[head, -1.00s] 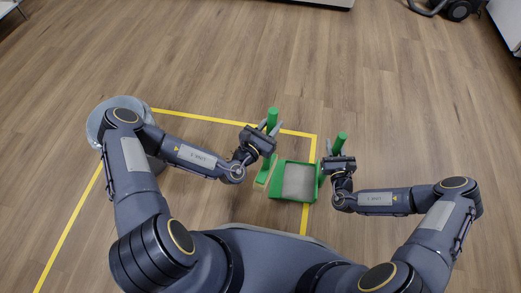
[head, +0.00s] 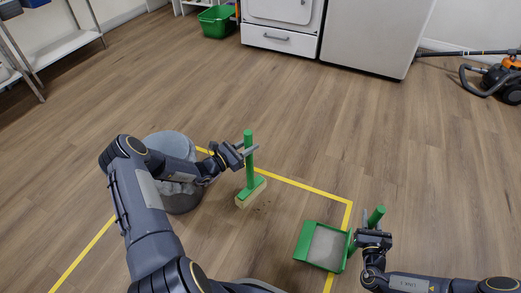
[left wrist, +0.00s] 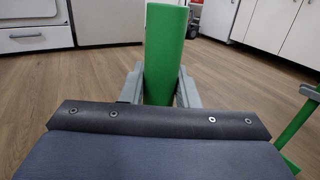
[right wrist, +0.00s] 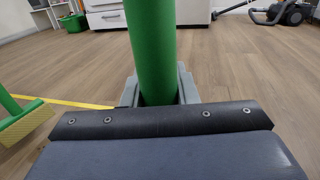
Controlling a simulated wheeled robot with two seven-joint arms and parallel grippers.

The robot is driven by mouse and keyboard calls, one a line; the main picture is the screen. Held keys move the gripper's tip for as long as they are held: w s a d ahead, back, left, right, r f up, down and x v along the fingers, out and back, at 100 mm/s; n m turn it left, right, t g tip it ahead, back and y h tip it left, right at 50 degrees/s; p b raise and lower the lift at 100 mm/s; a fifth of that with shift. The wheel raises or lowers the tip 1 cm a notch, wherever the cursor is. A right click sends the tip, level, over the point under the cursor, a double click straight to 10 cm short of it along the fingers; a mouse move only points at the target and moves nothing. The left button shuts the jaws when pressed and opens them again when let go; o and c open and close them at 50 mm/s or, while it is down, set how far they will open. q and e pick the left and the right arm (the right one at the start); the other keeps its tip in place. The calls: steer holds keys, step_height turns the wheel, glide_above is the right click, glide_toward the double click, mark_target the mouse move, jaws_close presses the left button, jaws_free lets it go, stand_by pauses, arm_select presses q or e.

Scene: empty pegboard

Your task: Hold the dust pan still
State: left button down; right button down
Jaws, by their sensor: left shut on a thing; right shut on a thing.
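The green dust pan (head: 323,246) with a grey inner surface rests on the floor at the lower right of the head view. My right gripper (head: 373,229) is shut on its upright green handle, which fills the middle of the right wrist view (right wrist: 151,50). My left gripper (head: 241,152) is shut on the upright green handle of a brush (head: 250,188). The brush has pale bristles and stands on or just above the floor, left of the pan. Its handle shows in the left wrist view (left wrist: 164,50).
Small dark specks (head: 259,209) lie by the brush. Yellow tape (head: 300,185) marks the floor around the tools. A grey bin (head: 178,200) stands behind my left arm. A vacuum cleaner (head: 503,80), white cabinets (head: 285,40) and a green tub (head: 216,22) are farther off.

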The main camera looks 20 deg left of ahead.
arm_select(q)
step_height(320, 180, down, 6)
steer(key=s+d, duration=0.4)
steer(key=d, duration=1)
steer(key=s+d, duration=0.4)
steer(key=d, duration=1)
step_height(320, 180, up, 7)
steer(key=a, duration=0.2)
steer(key=shift+w+r, duration=0.2)
arm_select(e)
steer(key=c, duration=1.1)
jaws_free()
steer(key=shift+o, duration=0.2)
steer(key=shift+s, duration=0.1)
